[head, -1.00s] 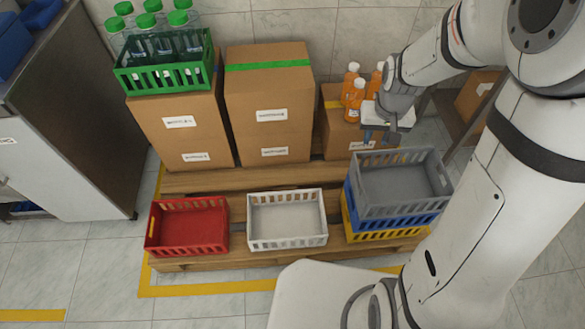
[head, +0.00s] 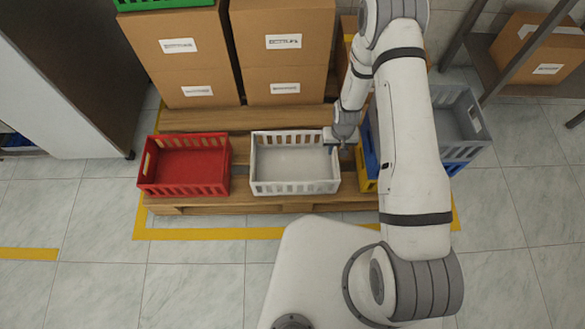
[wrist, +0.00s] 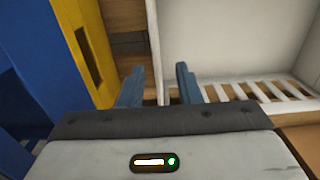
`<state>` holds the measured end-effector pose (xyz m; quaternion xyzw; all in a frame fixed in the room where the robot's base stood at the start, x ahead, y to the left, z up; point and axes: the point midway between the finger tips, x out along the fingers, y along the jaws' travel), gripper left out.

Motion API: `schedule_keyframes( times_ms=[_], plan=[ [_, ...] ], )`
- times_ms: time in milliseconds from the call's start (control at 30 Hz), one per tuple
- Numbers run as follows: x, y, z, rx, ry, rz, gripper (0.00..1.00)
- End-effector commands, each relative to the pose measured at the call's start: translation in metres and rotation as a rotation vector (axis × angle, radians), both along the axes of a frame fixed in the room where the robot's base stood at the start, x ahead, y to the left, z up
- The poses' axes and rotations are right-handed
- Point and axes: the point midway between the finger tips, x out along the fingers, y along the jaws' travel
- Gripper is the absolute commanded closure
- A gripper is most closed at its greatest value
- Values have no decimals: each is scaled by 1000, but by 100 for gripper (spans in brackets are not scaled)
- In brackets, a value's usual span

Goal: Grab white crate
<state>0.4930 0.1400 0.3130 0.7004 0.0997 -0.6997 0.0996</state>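The white crate (head: 295,187) is empty and sits upright on the wooden pallet, between the red crate and the stacked crates. My gripper (head: 338,146) is at its right end wall, by the rim. In the wrist view my gripper (wrist: 159,78) is open, with two blue fingers apart. The white crate (wrist: 225,40) fills the right side of that view. Its end wall runs between the fingers, one finger appearing inside and one outside. I cannot tell whether either finger touches the wall.
An empty red crate (head: 190,165) stands to the left on the pallet (head: 225,207). A stack with grey (head: 458,125), blue and yellow (wrist: 88,45) crates stands close on the right, partly hidden by my arm. Cardboard boxes (head: 285,55) stand behind. Floor in front is clear.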

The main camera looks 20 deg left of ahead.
Motion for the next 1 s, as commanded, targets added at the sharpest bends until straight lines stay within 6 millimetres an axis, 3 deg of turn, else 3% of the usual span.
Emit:
schedule_keyframes(
  times_ms=[500,767,1000],
  plan=[
    [-1,-5,-64,-1,2,-1,69],
    [-1,-5,-65,0,1,-1,69],
    [0,-6,-65,0,1,-2,89]
  ],
)
